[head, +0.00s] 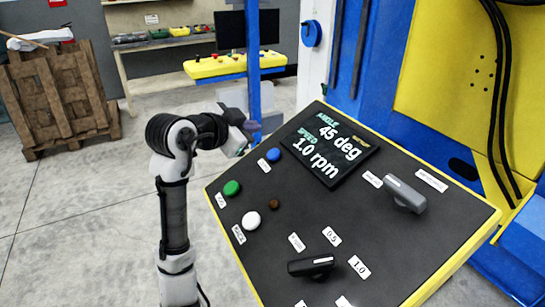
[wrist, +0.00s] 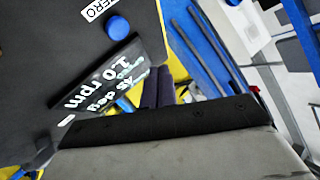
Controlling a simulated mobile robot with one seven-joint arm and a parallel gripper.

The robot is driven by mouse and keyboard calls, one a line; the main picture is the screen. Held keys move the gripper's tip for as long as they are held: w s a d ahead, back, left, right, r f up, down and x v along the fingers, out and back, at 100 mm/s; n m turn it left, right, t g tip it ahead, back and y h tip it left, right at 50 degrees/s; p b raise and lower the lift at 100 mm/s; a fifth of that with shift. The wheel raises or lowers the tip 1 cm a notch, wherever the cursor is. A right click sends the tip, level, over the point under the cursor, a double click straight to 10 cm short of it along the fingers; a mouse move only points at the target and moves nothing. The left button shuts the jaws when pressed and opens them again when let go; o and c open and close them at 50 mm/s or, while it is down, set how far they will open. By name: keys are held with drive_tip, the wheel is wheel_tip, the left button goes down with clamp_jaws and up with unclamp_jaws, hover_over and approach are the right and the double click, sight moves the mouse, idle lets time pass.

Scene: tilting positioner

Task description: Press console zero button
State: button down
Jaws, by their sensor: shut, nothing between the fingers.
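The blue zero button (head: 273,154) sits at the upper left of the dark sloping console (head: 330,225), beside the display. In the wrist view the blue button (wrist: 118,25) is near the top, with a label reading ZERO (wrist: 93,9) next to it. My gripper (head: 250,126) is shut and empty near the console's upper left edge, up and left of the blue button in the head view and apart from it in the picture. Its dark fingers (wrist: 158,85) show together in the wrist view. The exact gap to the console is hard to tell.
The display (head: 328,145) reads angle 45 deg, speed 1.0 rpm. A green button (head: 231,188), a white button (head: 251,220), a grey handle (head: 404,193) and a black knob (head: 311,265) are also on the console. A blue post (head: 253,60) stands behind my gripper.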

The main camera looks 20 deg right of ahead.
drive_tip(key=b, duration=0.4)
approach(275, 148)
drive_tip(key=x, duration=0.3)
drive_tip(key=r+x, duration=0.1)
drive_tip(key=x, duration=0.1)
drive_tip(key=shift+w, duration=0.25)
drive_tip(key=shift+f, duration=0.1)
idle(1.0)
drive_tip(key=shift+d+f, duration=0.25)
drive_tip(key=shift+f, duration=0.05)
drive_tip(key=shift+d+f+b, duration=0.2)
drive_tip(key=shift+f+b, duration=0.15)
drive_tip(key=shift+f, duration=0.05)
idle(0.8)
drive_tip(key=shift+r, duration=0.15)
idle(0.5)
drive_tip(key=shift+a+r+p, duration=0.45)
drive_tip(key=shift+r+p, duration=0.15)
drive_tip(key=shift+r, duration=0.05)
drive_tip(key=r+p, duration=0.1)
drive_tip(key=a+r+p, duration=0.1)
drive_tip(key=r, duration=0.1)
drive_tip(key=a+r+p, duration=0.1)
drive_tip(key=shift+s+a+r, duration=0.15)
drive_tip(key=shift+s+r, duration=0.05)
drive_tip(key=shift+s, duration=0.05)
